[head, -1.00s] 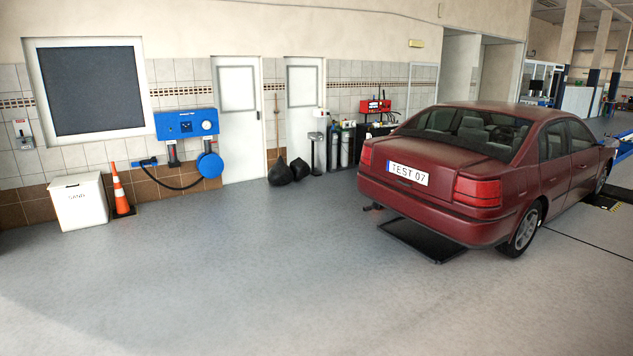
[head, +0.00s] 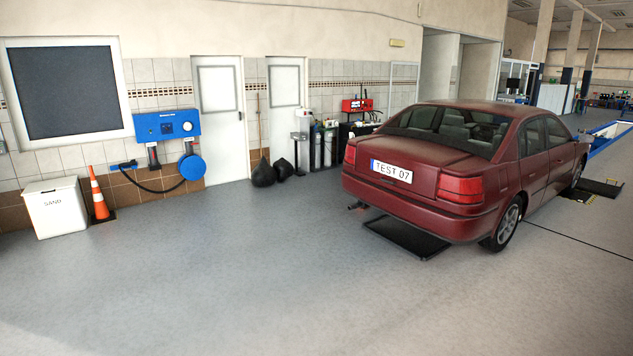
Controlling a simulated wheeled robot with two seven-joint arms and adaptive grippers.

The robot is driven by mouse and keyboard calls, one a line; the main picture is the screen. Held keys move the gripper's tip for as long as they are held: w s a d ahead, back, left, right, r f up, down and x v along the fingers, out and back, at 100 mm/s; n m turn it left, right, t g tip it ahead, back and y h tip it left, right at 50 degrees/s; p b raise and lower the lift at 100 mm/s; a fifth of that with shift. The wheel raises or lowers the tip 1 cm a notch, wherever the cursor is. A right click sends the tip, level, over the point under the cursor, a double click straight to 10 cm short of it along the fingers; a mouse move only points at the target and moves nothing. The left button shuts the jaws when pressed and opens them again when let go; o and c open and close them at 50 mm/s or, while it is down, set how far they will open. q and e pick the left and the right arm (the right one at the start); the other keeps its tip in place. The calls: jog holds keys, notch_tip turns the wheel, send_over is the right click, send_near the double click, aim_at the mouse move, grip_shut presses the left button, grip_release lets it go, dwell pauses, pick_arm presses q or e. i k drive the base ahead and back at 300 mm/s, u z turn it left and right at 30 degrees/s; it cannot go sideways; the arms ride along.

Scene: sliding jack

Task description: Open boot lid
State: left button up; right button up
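A dark red sedan (head: 465,172) stands at the right in the head view with its rear turned toward me. Its boot lid (head: 415,160) is shut, with the licence plate TEST 07 (head: 391,171) on its rear face. The red tail lights sit at both sides of the lid. Neither of my grippers shows in the head view, and the car is some way off across the floor.
A black tray (head: 405,238) lies on the floor under the car's rear. A white sand box (head: 56,208) and an orange cone (head: 99,194) stand by the left wall. Black bags (head: 264,174) lie near the doors. The grey floor (head: 230,270) ahead is clear.

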aim_at(413, 165)
jog(key=u, duration=0.1)
jog(key=i, duration=2.9)
